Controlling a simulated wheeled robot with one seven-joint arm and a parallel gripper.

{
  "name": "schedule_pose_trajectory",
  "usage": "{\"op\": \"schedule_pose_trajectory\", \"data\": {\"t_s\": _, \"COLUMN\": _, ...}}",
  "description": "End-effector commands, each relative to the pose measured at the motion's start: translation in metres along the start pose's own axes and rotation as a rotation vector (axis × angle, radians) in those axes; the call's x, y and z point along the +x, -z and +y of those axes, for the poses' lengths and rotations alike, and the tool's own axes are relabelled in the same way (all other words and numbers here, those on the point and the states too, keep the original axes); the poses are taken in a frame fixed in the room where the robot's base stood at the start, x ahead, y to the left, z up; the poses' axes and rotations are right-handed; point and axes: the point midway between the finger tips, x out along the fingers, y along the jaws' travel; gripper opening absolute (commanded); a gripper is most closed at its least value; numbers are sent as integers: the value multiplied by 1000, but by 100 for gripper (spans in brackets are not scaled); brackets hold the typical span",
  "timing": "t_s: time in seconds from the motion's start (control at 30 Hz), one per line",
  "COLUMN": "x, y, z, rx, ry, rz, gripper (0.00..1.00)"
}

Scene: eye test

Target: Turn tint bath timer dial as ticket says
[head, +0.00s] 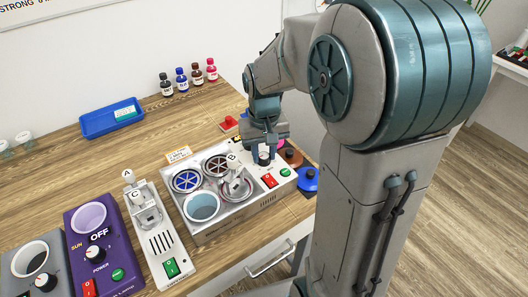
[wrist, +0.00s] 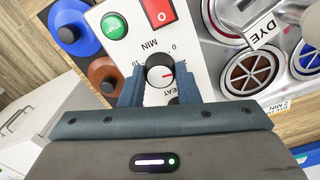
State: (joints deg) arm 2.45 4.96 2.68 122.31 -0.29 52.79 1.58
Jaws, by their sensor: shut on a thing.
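The tint bath (head: 212,226) is a silver unit with several round wells on the wooden bench. Its timer dial (wrist: 158,72) is a black knob marked MIN, with a red pointer mark facing right in the wrist view. A 0 and a 10 show on the panel around it; other marks are hidden. My gripper (head: 264,152) is shut on the dial, one finger on each side in the wrist view (wrist: 160,88). An orange-edged ticket (head: 178,154) stands behind the bath; "2 MIN" is legible on its edge in the wrist view (wrist: 277,107).
Beside the dial are a red switch (wrist: 158,12), a green START button (wrist: 114,26) and a HEAT knob, mostly hidden by my gripper. Blue (head: 306,180) and brown (head: 291,157) lids lie at the bath's right. A purple unit (head: 112,255) and a blue tray (head: 97,122) stand left.

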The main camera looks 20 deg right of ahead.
Motion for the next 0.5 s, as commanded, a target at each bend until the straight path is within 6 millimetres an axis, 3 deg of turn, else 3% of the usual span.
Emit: {"op": "schedule_pose_trajectory", "data": {"t_s": 0.5, "x": -2, "y": 1, "z": 1, "rx": 109, "ry": 0, "rz": 5, "gripper": 6}}
